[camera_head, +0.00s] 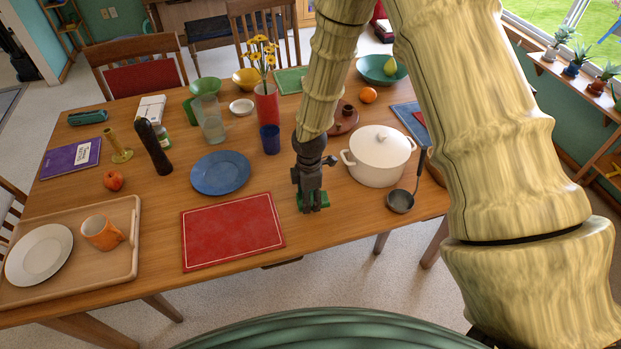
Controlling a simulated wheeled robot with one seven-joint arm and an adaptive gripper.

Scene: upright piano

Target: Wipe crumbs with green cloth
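My gripper (312,208) points down at the table's front half, between the red placemat and the white pot. A small piece of green cloth (324,199) shows right at its fingertips and sticks out to the right side. The fingers cover much of the cloth, and I cannot tell whether they are shut on it or only touch it. The cloth is at or just above the wooden table top (345,222). No crumbs can be made out at this size.
A lidded white pot (378,157) and a ladle (402,198) stand close on the right. A blue cup (269,139), blue plate (220,173) and red placemat (232,231) lie to the left. A red vase (267,104) with yellow flowers stands behind. Bare table lies just in front.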

